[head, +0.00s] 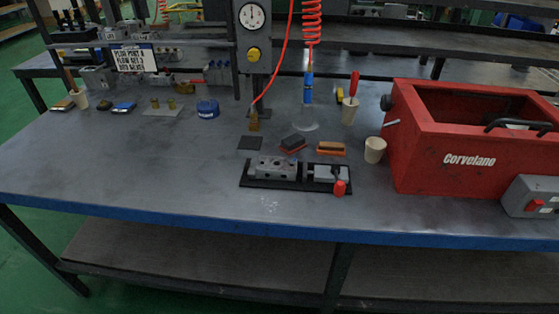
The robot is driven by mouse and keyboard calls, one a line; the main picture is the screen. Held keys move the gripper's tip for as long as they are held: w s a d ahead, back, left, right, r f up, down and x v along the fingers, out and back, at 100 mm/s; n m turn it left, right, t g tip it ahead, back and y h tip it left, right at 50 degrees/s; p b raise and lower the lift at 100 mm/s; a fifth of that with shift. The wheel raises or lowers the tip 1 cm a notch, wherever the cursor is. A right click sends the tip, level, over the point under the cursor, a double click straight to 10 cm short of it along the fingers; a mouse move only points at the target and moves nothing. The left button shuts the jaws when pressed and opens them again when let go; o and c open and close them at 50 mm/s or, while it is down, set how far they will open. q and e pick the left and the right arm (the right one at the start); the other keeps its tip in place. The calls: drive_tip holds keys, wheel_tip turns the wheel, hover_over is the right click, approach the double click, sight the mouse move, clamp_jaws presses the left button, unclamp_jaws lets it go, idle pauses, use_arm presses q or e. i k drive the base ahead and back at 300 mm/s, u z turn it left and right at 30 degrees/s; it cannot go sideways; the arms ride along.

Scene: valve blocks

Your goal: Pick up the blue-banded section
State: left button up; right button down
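A grey metal valve block (275,168) sits at the left end of a black fixture plate (292,185) on the workbench. A grey clamp (330,173) with a red-tipped handle (339,187) is at the plate's right end. Other grey block-like parts stand at the back left (95,78) and near the post (216,72). I cannot make out a blue band on any of these blocks. A small flat blue item (123,107) and a round blue tin (207,109) lie on the left half of the bench. Neither gripper is in view.
A gauge post (253,55) and red coiled hose (312,22) stand behind the fixture. Brushes (331,149) lie behind the plate. The front left bench (120,170) is clear.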

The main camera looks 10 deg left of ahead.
sight(269, 168)
drive_tip(key=k, duration=0.5)
drive_tip(key=u, duration=2.15)
drive_tip(key=i, duration=1.6)
drive_tip(key=z, duration=2.2)
